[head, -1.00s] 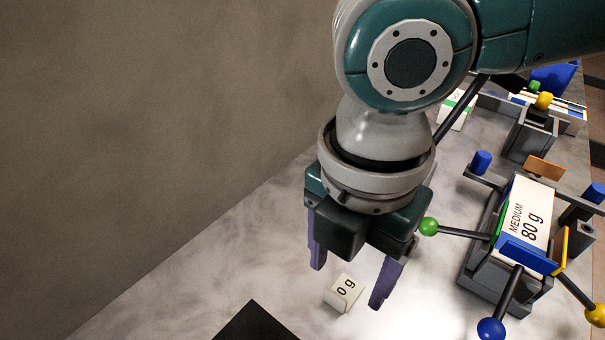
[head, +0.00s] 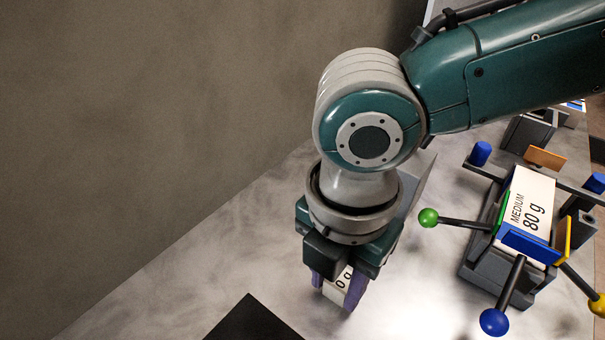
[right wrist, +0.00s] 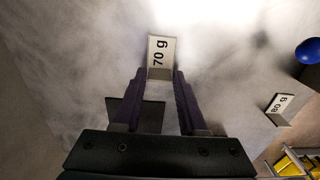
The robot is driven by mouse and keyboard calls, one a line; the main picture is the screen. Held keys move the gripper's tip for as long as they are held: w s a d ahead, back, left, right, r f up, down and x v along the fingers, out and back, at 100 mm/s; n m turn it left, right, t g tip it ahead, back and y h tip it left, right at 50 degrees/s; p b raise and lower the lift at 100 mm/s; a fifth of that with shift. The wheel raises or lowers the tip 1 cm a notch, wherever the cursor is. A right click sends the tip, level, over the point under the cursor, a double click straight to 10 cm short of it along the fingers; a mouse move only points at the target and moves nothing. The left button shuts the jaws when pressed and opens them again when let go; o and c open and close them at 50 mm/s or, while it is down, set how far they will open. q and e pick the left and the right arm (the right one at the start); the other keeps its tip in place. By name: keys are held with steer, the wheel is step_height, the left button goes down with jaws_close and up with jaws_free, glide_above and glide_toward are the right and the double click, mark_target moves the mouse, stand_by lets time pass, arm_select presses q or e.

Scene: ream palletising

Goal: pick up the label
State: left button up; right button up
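The label is a small white block; it reads "70 g" in the right wrist view (right wrist: 160,52). In the head view the label (head: 341,286) shows partly between my purple fingers, with only "0 g" readable. My right gripper (head: 335,290) points down at the counter with one finger on each side of the label. In the right wrist view both fingertips (right wrist: 160,74) meet the label's near end, and the gripper looks shut on it. I cannot tell whether the label still rests on the counter. My left gripper is out of view.
A grey holder (head: 480,268) with a white "MEDIUM 80 g" ream (head: 530,205) stands right, its ball-ended rods reaching out, green-ended (head: 428,217) and blue-ended (head: 494,322). A black flat shape (head: 252,322) lies at the front. An "80 g" label (right wrist: 280,104) sits right in the wrist view.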

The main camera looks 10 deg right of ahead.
jaws_close()
